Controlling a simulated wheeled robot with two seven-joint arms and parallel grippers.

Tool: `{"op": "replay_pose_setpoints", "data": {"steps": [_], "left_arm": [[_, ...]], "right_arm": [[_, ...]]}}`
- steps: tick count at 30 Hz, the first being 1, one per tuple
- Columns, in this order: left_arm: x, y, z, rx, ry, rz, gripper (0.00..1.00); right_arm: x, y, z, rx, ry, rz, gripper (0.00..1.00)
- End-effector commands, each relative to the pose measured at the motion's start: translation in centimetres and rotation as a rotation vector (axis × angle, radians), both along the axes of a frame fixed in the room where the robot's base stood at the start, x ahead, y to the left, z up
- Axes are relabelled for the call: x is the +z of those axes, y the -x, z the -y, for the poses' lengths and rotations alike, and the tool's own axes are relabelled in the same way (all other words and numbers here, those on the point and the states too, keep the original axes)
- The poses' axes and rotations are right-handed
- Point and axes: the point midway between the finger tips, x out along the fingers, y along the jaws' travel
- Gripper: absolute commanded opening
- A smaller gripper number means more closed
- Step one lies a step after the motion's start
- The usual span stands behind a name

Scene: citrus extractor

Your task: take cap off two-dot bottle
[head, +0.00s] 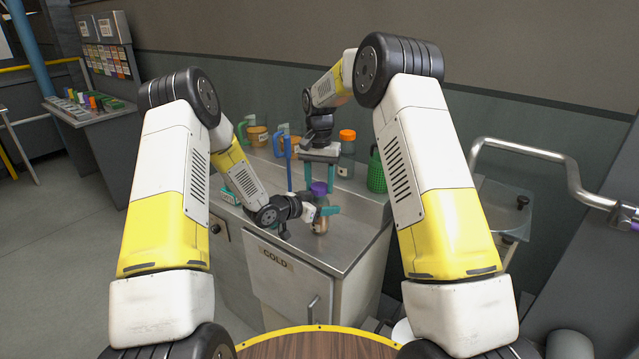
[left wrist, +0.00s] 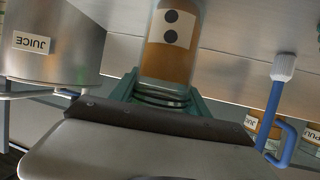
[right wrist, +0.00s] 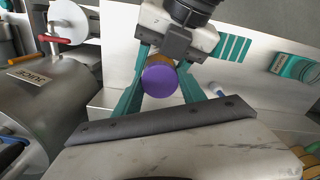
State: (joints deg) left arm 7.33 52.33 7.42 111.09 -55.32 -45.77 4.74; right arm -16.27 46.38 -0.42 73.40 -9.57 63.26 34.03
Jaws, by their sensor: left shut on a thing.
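The two-dot bottle (head: 320,225) is upright, with orange-brown contents and a purple cap (head: 319,188). In the left wrist view its label with two black dots (left wrist: 171,27) faces my left camera. My left gripper (head: 322,211) is shut on the bottle's body, below the cap. My right gripper (head: 319,178) points down from above, with its teal fingers open on either side of the cap. In the right wrist view the purple cap (right wrist: 159,81) lies between these fingers, with gaps visible. Whether the bottle rests on the counter is unclear.
The steel counter (head: 352,238) has a COLD door below. A steel juice tank (right wrist: 50,100) shows in the right wrist view. The counter's right side is clear.

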Motion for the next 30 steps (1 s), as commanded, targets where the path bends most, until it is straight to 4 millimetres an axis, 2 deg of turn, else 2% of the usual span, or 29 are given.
{"op": "replay_pose_setpoints", "data": {"steps": [1, 5, 6, 8, 9, 20, 30], "left_arm": [[0.0, 0.0, 0.0, 0.000, 0.000, 0.000, 0.00], [0.0, 0.0, 0.0, 0.000, 0.000, 0.000, 0.00], [0.0, 0.0, 0.0, 0.000, 0.000, 0.000, 0.00], [0.0, 0.0, 0.0, 0.000, 0.000, 0.000, 0.00], [0.0, 0.0, 0.0, 0.000, 0.000, 0.000, 0.00], [0.0, 0.0, 0.0, 0.000, 0.000, 0.000, 0.00], [0.0, 0.0, 0.0, 0.000, 0.000, 0.000, 0.00]], "right_arm": [[0.0, 0.0, 0.0, 0.000, 0.000, 0.000, 0.24], [0.0, 0.0, 0.0, 0.000, 0.000, 0.000, 0.00], [0.0, 0.0, 0.0, 0.000, 0.000, 0.000, 0.55], [0.0, 0.0, 0.0, 0.000, 0.000, 0.001, 0.67], [0.0, 0.0, 0.0, 0.000, 0.000, 0.001, 0.69], [0.4, 0.0, 0.0, 0.000, -0.001, 0.001, 0.69], [4.4, -0.1, 0.0, 0.000, 0.000, 0.003, 0.69]]}}
